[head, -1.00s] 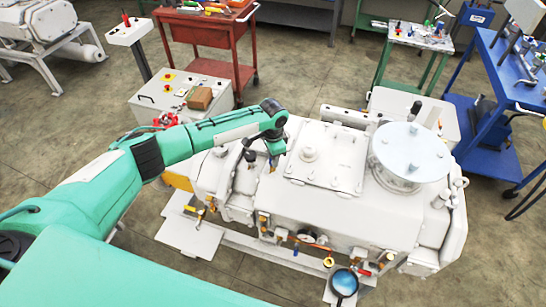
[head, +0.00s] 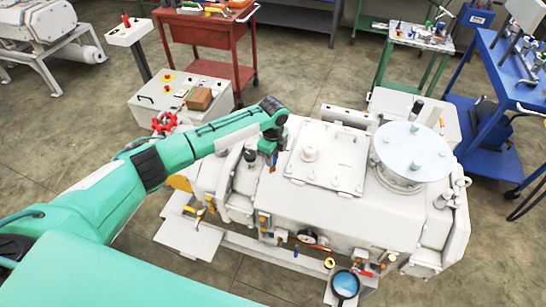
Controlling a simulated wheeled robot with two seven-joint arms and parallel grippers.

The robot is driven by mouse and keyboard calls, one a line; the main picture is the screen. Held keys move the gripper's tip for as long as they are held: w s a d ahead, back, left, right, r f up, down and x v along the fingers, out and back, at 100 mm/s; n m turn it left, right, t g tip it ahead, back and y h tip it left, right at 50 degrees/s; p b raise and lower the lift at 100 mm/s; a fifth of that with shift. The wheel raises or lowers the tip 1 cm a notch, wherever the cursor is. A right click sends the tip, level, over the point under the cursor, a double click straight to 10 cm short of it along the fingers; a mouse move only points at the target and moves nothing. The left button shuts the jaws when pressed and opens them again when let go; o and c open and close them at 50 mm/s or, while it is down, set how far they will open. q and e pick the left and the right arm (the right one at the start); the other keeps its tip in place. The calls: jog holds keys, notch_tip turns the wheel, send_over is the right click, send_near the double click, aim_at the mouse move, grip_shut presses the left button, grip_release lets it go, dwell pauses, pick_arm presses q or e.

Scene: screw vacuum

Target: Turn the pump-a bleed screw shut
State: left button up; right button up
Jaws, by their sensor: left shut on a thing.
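The white pump (head: 350,215) fills the middle of the head view, with a round metal cover on its right part. My left gripper (head: 272,166) points down at the upper left part of the pump, left of the flat plate. It is shut on the bleed screw, which is too small and too covered by the fingers to make out clearly. I cannot tell how far the screw is turned. My right gripper is not in view.
A flat bolted plate (head: 327,158) and the round cover (head: 411,153) stand close to the right of the gripper. Brass fittings and a gauge line the pump's front. A grey control box (head: 185,97) stands behind my arm. A blue cart (head: 500,95) is at the right.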

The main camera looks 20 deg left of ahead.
pick_arm(q)
jog(key=m, duration=0.3)
jog(key=shift+r+b, duration=0.1)
jog(key=shift+b, duration=0.25)
jog(key=shift+m, duration=1.5)
jog(key=o, duration=1)
notch_tip(320, 180, up, 14)
jog(key=b, duration=0.4)
